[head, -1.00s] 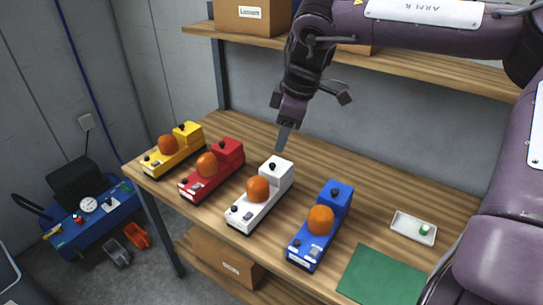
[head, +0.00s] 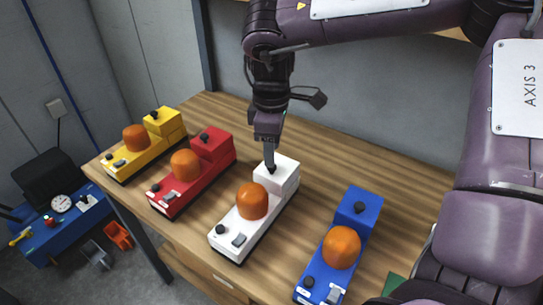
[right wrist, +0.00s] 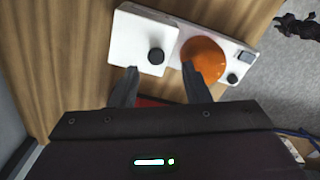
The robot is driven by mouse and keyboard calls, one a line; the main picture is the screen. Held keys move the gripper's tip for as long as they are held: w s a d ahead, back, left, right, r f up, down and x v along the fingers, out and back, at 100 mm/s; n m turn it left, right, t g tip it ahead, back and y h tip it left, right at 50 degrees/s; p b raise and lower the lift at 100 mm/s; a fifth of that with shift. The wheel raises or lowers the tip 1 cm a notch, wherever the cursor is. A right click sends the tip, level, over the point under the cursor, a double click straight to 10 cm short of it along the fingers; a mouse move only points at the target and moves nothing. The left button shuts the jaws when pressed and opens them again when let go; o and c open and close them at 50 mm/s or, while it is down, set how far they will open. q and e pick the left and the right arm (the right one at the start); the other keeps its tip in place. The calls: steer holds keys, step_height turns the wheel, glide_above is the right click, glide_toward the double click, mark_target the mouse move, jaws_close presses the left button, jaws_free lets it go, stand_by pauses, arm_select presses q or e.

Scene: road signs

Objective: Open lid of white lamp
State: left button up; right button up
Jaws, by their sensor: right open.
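The white lamp (head: 236,240) stands on the wooden bench, with an orange dome (head: 252,201) in its middle. A box-shaped white lid (head: 287,170) with a black knob is at its far end. My right gripper (head: 269,164) points down at this lid, its fingertips hiding part of the knob. In the right wrist view the open right fingers (right wrist: 159,71) lie to either side of the black knob (right wrist: 156,56), slightly short of it in the picture. The white lid (right wrist: 140,40) looks closed. A dark jointed shape (right wrist: 298,25), possibly my left gripper, shows at that view's upper right.
A red lamp (head: 180,190) and a yellow lamp (head: 140,155) stand left of the white one. A blue lamp (head: 345,245) stands to its right. A green mat (head: 394,284) is partly visible at the right. Bare bench lies behind the lamps.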

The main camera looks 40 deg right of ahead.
mark_target(277, 171)
step_height(277, 171, down, 3)
steer(key=shift+w+d+r, duration=0.1)
steer(key=shift+w+d, duration=0.05)
steer(key=shift+w+f, duration=0.1)
steer(key=shift+f, duration=0.7)
steer(key=c, duration=0.7)
arm_select(q)
steer(key=shift+w+d+r, duration=0.35)
steer(key=shift+w+r, duration=0.05)
steer(key=shift+r, duration=0.05)
arm_select(e)
jaws_close()
